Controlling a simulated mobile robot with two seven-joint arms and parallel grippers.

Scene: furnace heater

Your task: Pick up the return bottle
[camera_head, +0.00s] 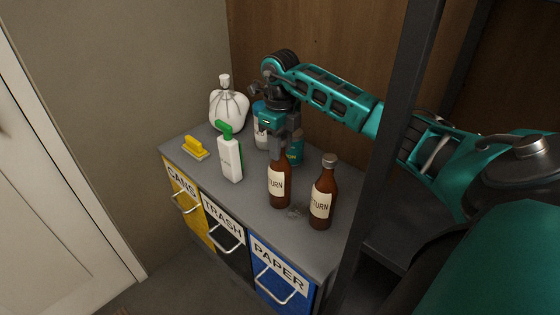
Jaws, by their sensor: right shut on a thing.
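Two brown bottles with pale labels stand on the grey cabinet top. One return bottle (279,187) is under my right gripper (279,150), which points down over its neck and is shut on it. The gripper and wrist hide the top of this bottle. It looks upright, and I cannot tell whether its base touches the surface. The other return bottle (322,198) stands just to the right, upright, with a grey cap and nothing holding it. My left gripper is not in view.
The grey cabinet (202,172) has yellow, black and blue drawers marked CANS, TRASH and PAPER. A dark post (385,150) rises at right.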

